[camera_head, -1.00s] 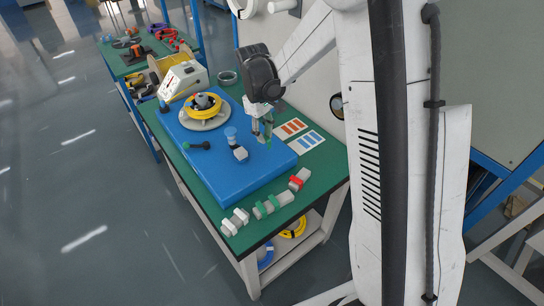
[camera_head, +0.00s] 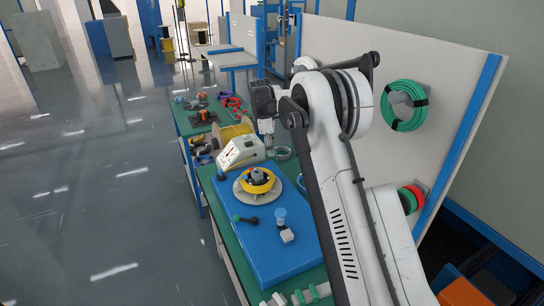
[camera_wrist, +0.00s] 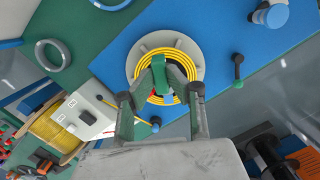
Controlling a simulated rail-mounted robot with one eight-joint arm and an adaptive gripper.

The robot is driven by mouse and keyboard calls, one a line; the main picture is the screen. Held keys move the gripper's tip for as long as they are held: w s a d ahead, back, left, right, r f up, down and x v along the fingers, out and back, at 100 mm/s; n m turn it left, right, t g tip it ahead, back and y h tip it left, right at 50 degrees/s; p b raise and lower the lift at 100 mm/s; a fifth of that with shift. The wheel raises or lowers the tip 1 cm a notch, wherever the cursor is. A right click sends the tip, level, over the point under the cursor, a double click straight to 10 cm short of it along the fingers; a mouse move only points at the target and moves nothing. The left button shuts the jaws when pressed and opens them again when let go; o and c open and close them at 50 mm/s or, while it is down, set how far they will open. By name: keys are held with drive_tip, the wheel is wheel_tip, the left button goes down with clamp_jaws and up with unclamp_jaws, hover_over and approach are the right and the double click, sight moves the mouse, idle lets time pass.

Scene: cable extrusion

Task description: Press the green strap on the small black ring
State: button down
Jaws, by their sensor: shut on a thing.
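My gripper (camera_wrist: 160,98) is shut on the green strap (camera_wrist: 176,72), which shows between its fingers in the wrist view. In the head view my gripper (camera_head: 266,133) hangs above the far part of the table, by the white machine; the strap cannot be made out there. A dark grey ring (camera_wrist: 67,56) lies flat on the green mat at the upper left of the wrist view, apart from the gripper. I cannot tell which is the small black ring.
A yellow cable coil on a round grey disc (camera_head: 241,190) sits on the blue board (camera_head: 275,255). The white machine (camera_head: 238,151) and a yellow cable spool (camera_wrist: 55,128) stand behind it. A green-tipped black handle (camera_head: 252,220) lies on the board.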

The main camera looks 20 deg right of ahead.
drive_tip(key=b, duration=0.2)
hover_over(272, 176)
drive_tip(key=shift+w+a+f, duration=0.1)
drive_tip(key=shift+f, duration=3.9)
drive_tip(key=shift+f, duration=0.2)
drive_tip(key=shift+f+b, duration=1.15)
drive_tip(key=shift+f, duration=0.15)
drive_tip(key=shift+f+b, duration=0.55)
drive_tip(key=shift+b, duration=0.2)
drive_tip(key=c, duration=1.6)
unclamp_jaws()
drive_tip(key=shift+r+p, duration=1.2)
drive_tip(key=shift+r, duration=2.8)
